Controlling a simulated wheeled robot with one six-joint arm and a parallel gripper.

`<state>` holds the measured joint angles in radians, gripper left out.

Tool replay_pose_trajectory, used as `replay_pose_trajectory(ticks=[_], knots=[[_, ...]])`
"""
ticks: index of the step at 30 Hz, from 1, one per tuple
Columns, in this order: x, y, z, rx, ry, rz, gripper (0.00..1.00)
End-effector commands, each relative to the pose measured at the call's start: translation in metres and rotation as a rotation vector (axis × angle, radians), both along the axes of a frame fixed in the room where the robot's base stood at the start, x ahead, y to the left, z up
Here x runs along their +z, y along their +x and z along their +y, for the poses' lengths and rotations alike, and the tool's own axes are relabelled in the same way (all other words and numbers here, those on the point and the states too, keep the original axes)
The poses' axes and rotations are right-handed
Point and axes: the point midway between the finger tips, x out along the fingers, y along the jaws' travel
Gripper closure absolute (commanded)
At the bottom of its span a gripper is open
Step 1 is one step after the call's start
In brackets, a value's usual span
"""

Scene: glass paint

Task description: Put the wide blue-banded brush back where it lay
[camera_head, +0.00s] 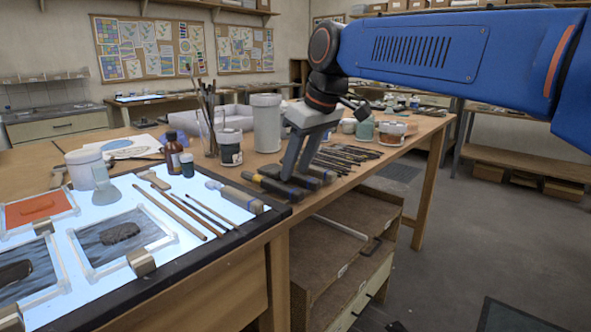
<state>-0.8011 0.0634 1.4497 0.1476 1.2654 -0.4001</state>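My gripper (296,170) points down at the front right part of the wooden table, among several wide flat brushes. Its two fingers show a little apart; the fingertips hide part of the brushes, so I cannot tell whether they are closed on one. A dark wide brush (272,188) with a bluish band lies just left of the fingertips. Another wide brush (318,174) lies just right of them. A pale wide brush (236,197) with a bluish end lies on the light panel's right side. I cannot tell which is the wide blue-banded brush.
The lit panel (165,262) with framed glass pieces fills the front left. Thin brushes (345,155) lie right of my gripper. A white canister (266,123), a paint jar (230,147) and a brown bottle (173,152) stand behind. An open shelf (345,232) lies below the table edge.

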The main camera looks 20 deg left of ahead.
Motion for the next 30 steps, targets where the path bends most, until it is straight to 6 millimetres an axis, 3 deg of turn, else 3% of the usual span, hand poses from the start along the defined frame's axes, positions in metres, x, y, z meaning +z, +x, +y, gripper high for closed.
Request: replay_pose_trajectory(ticks=[18, 24, 30], knots=[[0.112, -0.017, -0.042, 0.000, 0.002, -0.002, 0.62], [0.136, -0.021, -0.052, 0.000, 0.001, -0.001, 0.62], [0.143, -0.022, -0.062, -0.013, 0.001, 0.000, 0.62]])
